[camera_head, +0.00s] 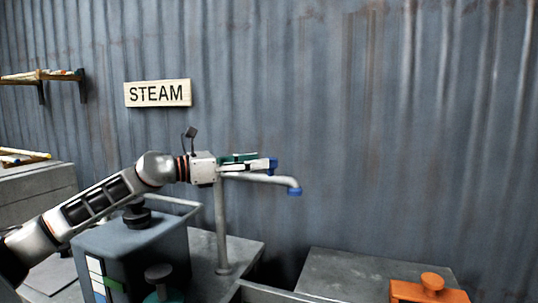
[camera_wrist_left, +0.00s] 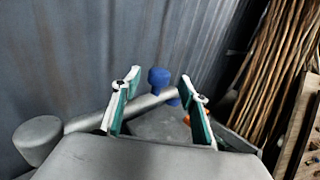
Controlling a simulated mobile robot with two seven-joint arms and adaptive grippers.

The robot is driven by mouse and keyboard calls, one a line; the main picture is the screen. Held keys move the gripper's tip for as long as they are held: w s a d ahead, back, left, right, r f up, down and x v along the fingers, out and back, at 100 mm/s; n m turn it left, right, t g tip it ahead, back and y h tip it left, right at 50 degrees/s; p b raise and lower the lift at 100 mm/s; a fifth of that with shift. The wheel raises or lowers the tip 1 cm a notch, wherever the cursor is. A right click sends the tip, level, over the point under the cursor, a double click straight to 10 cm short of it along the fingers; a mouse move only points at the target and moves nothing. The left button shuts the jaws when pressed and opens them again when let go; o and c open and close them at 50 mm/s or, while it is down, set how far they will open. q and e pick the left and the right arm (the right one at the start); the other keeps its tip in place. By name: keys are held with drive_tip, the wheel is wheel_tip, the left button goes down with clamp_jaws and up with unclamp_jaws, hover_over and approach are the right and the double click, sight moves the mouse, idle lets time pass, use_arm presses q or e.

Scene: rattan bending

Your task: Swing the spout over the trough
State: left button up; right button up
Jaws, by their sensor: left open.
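The spout (camera_head: 262,178) is a grey pipe on an upright post (camera_head: 222,235), pointing right, with a blue downturned tip (camera_head: 294,191). In the left wrist view the spout (camera_wrist_left: 148,102) runs between my fingers, its blue end (camera_wrist_left: 158,78) beyond them. My left gripper (camera_head: 268,164) is open at the spout's arm; its two green-padded fingers stand apart in the wrist view (camera_wrist_left: 161,76). I cannot tell whether either finger touches the pipe. A grey rim, perhaps the trough (camera_head: 268,292), shows at the bottom edge, mostly cut off. My right gripper is out of view.
A blue-grey tank (camera_head: 135,250) with a black cap stands below my left arm. An orange block with a knob (camera_head: 430,290) is at lower right beside a grey surface (camera_head: 375,275). A STEAM sign (camera_head: 158,93) hangs on the corrugated wall. Rattan poles (camera_wrist_left: 275,70) lean at right.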

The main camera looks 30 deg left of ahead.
sight(271, 159)
use_arm(q)
drive_tip(key=p+x, duration=0.1)
drive_tip(key=x, duration=0.3)
drive_tip(key=shift+w+d+r+p, duration=0.1)
drive_tip(key=shift+w+r+p, duration=0.05)
drive_tip(key=shift+p, duration=0.25)
drive_tip(key=shift+w+d, duration=0.25)
drive_tip(key=shift+w, duration=0.15)
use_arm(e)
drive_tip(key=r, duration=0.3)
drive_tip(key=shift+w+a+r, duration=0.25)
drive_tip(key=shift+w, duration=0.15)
